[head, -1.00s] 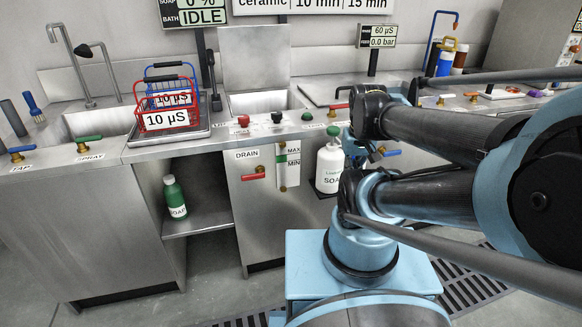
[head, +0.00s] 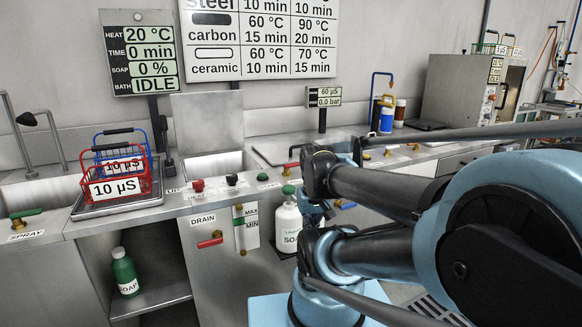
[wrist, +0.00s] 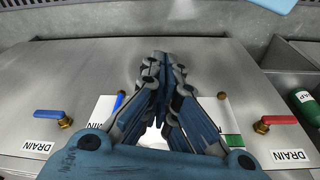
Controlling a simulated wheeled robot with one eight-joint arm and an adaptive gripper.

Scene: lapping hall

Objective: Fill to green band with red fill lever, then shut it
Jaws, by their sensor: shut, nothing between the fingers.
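My gripper (wrist: 157,62) is shut and empty, in front of the cabinet's steel face in the wrist view. In the head view my arm largely hides it. A lever with a red handle (head: 290,165) stands on the counter just left of my arm; its label is not readable. The level gauge (head: 245,228), marked MAX and MIN, has a green band (head: 239,221); the liquid level is too small to tell. A red drain lever (head: 210,242) sits left of the gauge. In the wrist view that gauge (wrist: 226,115) and red lever (wrist: 278,121) are right of my gripper.
Red (head: 197,186) and black (head: 231,180) knobs line the counter edge. A white soap bottle (head: 288,225) stands close beside my arm. Red and blue baskets (head: 120,178) sit on the left tray. The display (head: 140,55) reads 20 °C, 0 min, 0%, IDLE. A blue drain lever (wrist: 50,115) is left.

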